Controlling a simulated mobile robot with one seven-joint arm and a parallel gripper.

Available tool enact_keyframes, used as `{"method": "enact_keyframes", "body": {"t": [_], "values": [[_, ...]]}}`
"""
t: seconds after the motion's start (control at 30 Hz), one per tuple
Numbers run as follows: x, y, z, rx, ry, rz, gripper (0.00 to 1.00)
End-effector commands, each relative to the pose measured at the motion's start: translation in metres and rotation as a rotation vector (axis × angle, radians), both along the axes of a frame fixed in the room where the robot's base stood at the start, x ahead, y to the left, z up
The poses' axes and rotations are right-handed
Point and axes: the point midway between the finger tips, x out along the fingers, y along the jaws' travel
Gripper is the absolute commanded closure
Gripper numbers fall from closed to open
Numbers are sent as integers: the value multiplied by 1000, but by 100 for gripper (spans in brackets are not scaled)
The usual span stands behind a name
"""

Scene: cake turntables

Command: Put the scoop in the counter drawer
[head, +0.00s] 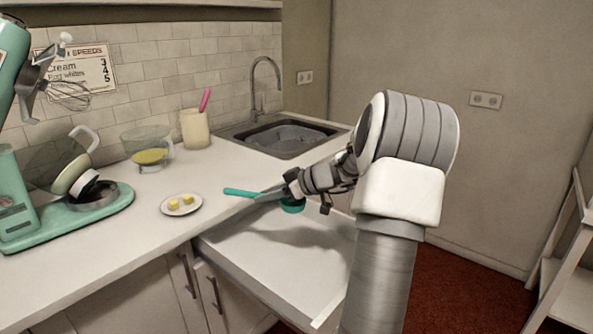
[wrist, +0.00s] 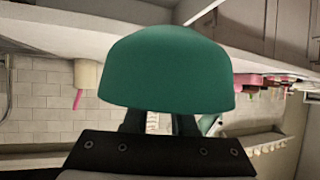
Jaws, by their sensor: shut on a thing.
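The teal scoop shows in the head view with its handle (head: 238,192) pointing left and its rounded end (head: 293,206) under my gripper (head: 276,193). In the wrist view the scoop's rounded teal part (wrist: 167,70) fills the middle, close to the camera, and hides much of the fingers. My gripper is shut on the scoop, holding it above the back part of the open counter drawer (head: 285,268), near the counter's front edge. The drawer is pulled out and its pale inside looks empty, with a shadow across it. My arm hides its right side.
A plate with yellow pieces (head: 181,205) lies on the counter left of the scoop. A green stand mixer (head: 70,215), a glass bowl (head: 147,146) and a utensil crock (head: 195,129) stand farther left and back. The sink (head: 283,136) is behind. A shelf stand (head: 566,275) is at right.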

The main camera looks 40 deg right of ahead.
Motion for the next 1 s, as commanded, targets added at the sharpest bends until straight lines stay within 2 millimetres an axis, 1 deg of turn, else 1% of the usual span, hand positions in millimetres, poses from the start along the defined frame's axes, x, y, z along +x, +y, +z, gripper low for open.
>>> {"method": "enact_keyframes", "body": {"t": [0.03, 0.07, 0.1, 0.17, 0.2, 0.3, 0.37, 0.4, 0.5, 0.6, 0.8, 0.87, 1.0], "values": [[-2, 33, -9, 4, 4, 54, 100], [-2, 53, -14, 4, 4, 87, 100], [-4, 79, -22, 4, 4, 133, 100], [-6, 116, -32, 4, 4, 198, 100], [-7, 140, -39, 5, 4, 239, 100], [-9, 189, -53, 3, 3, 323, 100], [-10, 212, -59, 3, 1, 364, 100], [-11, 227, -64, 3, 2, 389, 100], [-12, 258, -73, 3, 2, 443, 100], [-13, 286, -80, 3, 1, 490, 100], [-16, 333, -94, 3, 1, 571, 100], [-16, 328, -96, 4, 7, 564, 100], [-18, 330, -100, 11, 20, 569, 100]]}}
